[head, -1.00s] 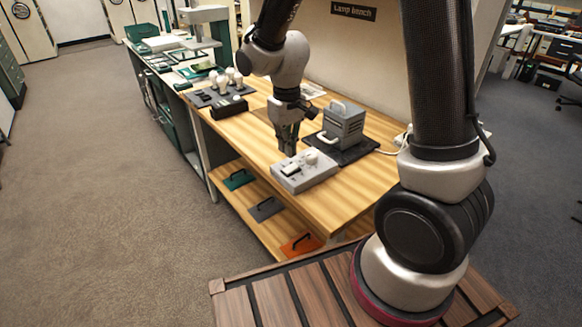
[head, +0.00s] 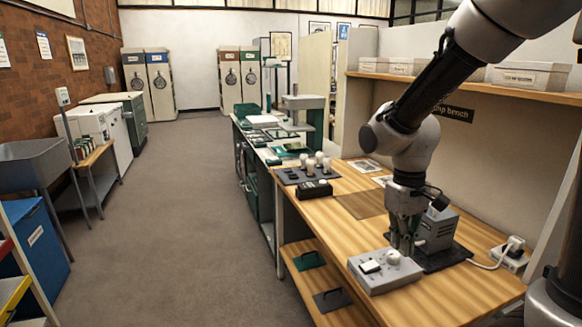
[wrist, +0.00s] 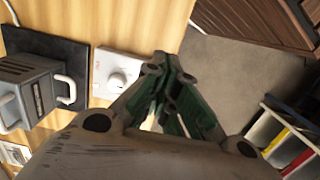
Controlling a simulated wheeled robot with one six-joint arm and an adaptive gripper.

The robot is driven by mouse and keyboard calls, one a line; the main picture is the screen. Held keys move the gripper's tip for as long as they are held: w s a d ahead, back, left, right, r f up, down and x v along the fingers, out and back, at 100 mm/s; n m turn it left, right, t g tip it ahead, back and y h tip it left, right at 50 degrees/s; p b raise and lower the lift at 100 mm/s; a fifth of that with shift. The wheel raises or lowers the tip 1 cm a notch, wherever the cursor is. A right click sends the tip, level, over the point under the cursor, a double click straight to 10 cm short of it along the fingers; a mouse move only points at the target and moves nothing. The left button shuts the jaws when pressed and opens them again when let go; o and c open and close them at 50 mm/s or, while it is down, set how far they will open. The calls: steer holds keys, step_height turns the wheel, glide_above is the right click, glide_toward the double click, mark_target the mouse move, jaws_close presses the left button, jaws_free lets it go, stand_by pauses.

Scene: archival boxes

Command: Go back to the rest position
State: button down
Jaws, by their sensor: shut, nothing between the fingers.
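My gripper (head: 403,248) hangs pointing down over the wooden lamp bench (head: 350,236), its fingers together with nothing between them. In the head view it is just behind a light grey control box (head: 372,283) with a round white knob and a switch. In the wrist view the closed fingertips (wrist: 160,62) show beside the same control box (wrist: 104,72). A grey metal housing with a handle (head: 436,230) stands on a black mat right of the gripper, partly hidden by it. It also shows in the wrist view (wrist: 30,88).
A dark tray with several white bulbs (head: 308,172) and a black box (head: 314,190) stand further back on the bench. A shelf with archival boxes (head: 530,76) hangs above it at right. A white plug and socket (head: 512,252) sit at right. The floor (head: 185,225) left is clear.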

steer(key=s+d+r+m+t, duration=0.3)
steer(key=s+d+r+t, duration=0.2)
steer(key=s+d+r, duration=0.5)
steer(key=shift+s+d+r+m+t, duration=0.3)
steer(key=shift+s+r, duration=0.55)
steer(key=shift+r, duration=1)
